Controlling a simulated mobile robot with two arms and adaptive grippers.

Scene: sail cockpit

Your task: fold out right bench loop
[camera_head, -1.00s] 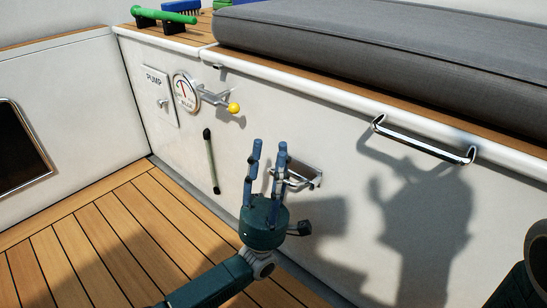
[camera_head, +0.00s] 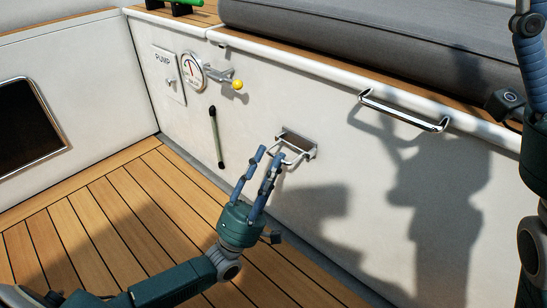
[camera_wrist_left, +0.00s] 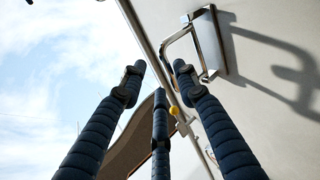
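A chrome loop (camera_head: 283,153) on a small recessed plate (camera_head: 299,143) sits on the white bench side. It stands out from its plate; in the left wrist view the loop (camera_wrist_left: 172,43) juts from the wall and casts a shadow. My left gripper (camera_head: 268,155) is just below and left of the loop, fingers pointing up at it. Its three blue fingers are apart and hold nothing. In the left wrist view the right finger's tip overlaps the loop's lower end; I cannot tell if they touch. My right gripper (camera_head: 531,58) is partly cut off at the right edge.
A fixed chrome grab rail (camera_head: 402,112) is to the right, under the grey cushion (camera_head: 380,35). A gauge (camera_head: 189,70), yellow-knobbed lever (camera_head: 237,85), pump panel (camera_head: 168,73) and dark-green bar (camera_head: 216,137) are to the left. The wooden floor (camera_head: 120,205) is clear.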

